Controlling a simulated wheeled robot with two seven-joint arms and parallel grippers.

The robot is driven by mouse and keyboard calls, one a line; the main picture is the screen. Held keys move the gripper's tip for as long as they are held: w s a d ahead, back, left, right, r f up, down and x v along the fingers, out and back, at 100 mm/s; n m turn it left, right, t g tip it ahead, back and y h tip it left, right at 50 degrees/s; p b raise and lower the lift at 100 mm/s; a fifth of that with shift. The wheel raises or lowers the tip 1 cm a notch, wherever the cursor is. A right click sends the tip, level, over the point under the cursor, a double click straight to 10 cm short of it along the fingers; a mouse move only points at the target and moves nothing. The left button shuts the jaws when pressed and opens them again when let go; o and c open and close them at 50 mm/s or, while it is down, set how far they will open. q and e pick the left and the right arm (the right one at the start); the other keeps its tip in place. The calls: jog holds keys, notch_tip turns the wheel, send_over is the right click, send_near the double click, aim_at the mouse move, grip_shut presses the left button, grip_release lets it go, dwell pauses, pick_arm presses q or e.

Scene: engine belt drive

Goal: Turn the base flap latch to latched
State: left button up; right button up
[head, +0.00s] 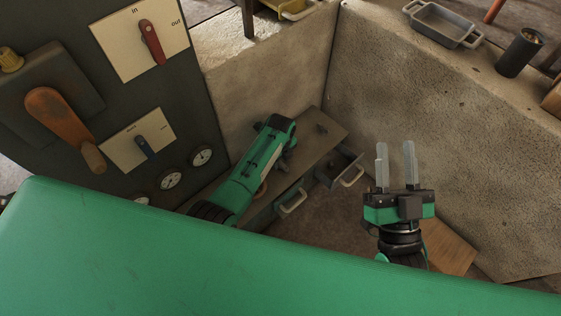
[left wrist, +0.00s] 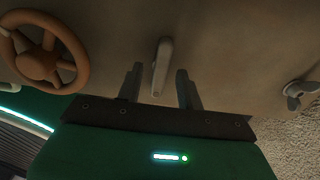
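In the left wrist view a pale grey lever (left wrist: 163,58), which looks like the base flap latch, stands out from a brown panel (left wrist: 225,45). No latch label is readable. My left gripper (left wrist: 160,72) is open, with one finger on each side of the lever. A gap shows on each side, so I see no grip. In the head view my left arm (head: 252,170) reaches down over a low bench, and its fingertips are hidden. My right gripper (head: 396,166) is open and empty, fingers pointing up, right of the bench.
An orange-brown handwheel (left wrist: 38,58) is left of the lever, and a grey wing nut (left wrist: 298,94) is right. The bench (head: 322,128) has open drawers with handles (head: 292,203). A dark control panel (head: 75,60) stands left, a stone wall (head: 430,110) right.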

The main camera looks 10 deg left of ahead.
pick_arm(q)
jog(key=shift+f, duration=0.35)
pick_arm(e)
jog(key=shift+s+d+r+t, duration=0.1)
jog(key=shift+r+t, duration=0.15)
jog(key=shift+r, duration=0.1)
jog(key=shift+s+d+r+t, duration=0.1)
jog(key=shift+r+t, duration=0.15)
jog(key=shift+r, duration=0.1)
pick_arm(q)
jog(key=shift+c, duration=0.5)
grip_shut()
